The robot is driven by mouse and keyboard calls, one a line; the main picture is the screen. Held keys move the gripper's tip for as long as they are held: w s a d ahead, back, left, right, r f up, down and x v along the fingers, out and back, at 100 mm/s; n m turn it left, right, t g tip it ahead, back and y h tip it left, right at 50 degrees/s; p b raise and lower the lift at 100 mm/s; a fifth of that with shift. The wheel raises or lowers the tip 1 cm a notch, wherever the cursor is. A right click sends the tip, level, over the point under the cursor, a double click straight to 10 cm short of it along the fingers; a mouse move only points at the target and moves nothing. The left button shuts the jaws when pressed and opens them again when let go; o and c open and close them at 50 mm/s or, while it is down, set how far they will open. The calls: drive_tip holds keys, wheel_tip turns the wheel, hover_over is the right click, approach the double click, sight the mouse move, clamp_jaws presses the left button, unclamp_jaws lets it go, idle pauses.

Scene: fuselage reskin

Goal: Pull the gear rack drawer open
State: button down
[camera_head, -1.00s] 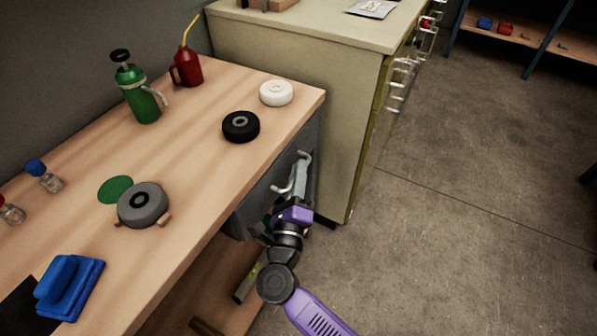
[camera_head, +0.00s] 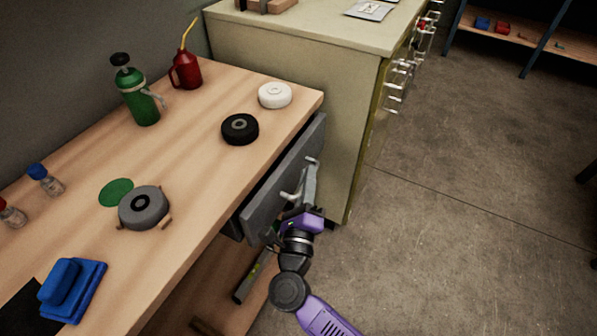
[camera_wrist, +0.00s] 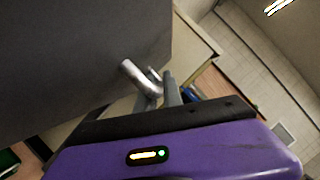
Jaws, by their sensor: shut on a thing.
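The gear rack drawer (camera_head: 285,181) is a grey drawer under the right end of the wooden workbench. Its front stands a little out from the bench edge, with a narrow gap behind its top. My gripper (camera_head: 303,192) is shut on the drawer's metal handle (camera_head: 310,164), in front of the drawer face. In the wrist view the grey drawer face (camera_wrist: 75,50) fills the upper left, and the silver handle (camera_wrist: 139,77) shows beside the gripper's fingers (camera_wrist: 160,90). Much of the grip is hidden by the purple gripper body. The drawer's inside is not visible.
On the workbench (camera_head: 185,130) are a black wheel (camera_head: 240,129), a white wheel (camera_head: 275,95), a grey wheel (camera_head: 144,207), a green bottle (camera_head: 138,95) and a red oil can (camera_head: 186,70). A beige cabinet (camera_head: 345,110) stands close behind the drawer. The floor (camera_head: 455,225) at right is clear.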

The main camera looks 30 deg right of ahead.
drive_tip(key=s+d+p, duration=0.1)
drive_tip(key=s+d, duration=0.4)
drive_tip(key=s, duration=0.3)
drive_tip(key=s+d+p, duration=0.1)
drive_tip(key=s+d, duration=0.4)
drive_tip(key=s, duration=0.3)
drive_tip(key=shift+s+d, duration=0.15)
drive_tip(key=shift+d, duration=0.05)
drive_tip(key=shift+f, duration=0.1)
drive_tip(key=c, duration=1.8)
unclamp_jaws()
drive_tip(key=shift+o, duration=0.2)
drive_tip(key=v, duration=0.7)
drive_tip(key=shift+s+a, duration=0.25)
drive_tip(key=shift+s, duration=0.05)
drive_tip(key=shift+f, duration=0.1)
